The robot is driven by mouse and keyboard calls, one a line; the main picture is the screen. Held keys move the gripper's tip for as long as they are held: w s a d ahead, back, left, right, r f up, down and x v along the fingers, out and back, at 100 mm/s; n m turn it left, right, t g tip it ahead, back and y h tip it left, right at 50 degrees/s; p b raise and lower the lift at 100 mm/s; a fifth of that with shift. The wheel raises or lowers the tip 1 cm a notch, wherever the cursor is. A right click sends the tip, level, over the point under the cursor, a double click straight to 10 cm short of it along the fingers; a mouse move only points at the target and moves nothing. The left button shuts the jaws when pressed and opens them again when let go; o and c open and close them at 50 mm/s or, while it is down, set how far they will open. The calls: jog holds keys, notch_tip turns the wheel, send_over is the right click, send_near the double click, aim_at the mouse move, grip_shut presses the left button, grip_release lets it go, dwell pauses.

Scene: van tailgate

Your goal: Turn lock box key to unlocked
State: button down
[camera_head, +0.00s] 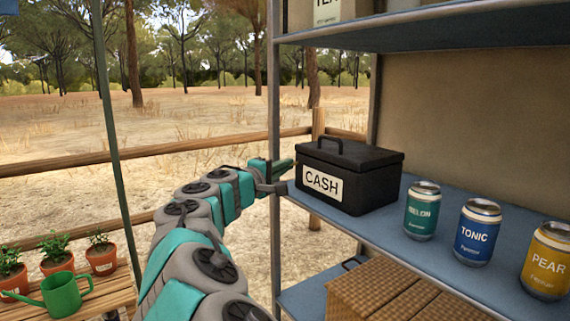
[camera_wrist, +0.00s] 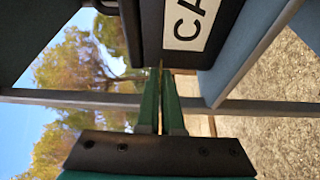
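The black lock box (camera_head: 350,178), with a white CASH label and a top handle, stands at the left end of the blue shelf. It also shows at the top of the wrist view (camera_wrist: 150,35). My gripper (camera_head: 288,165) is at the box's left side, its fingertips close against it. In the wrist view my two green fingers (camera_wrist: 162,75) are nearly together, with a thin brass-coloured sliver between their tips, apparently the key (camera_wrist: 161,65). The fingers hide most of it, so its turned angle cannot be told.
A grey shelf post (camera_head: 274,120) stands right beside my wrist. A green can (camera_head: 422,212), a blue can (camera_head: 476,235) and a yellow can (camera_head: 548,262) stand right of the box. A wicker basket (camera_head: 385,297) is below. Open air lies to the left.

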jog(key=c, duration=1.1)
grip_release()
jog(key=b+v, duration=0.1)
jog(key=v, duration=0.7)
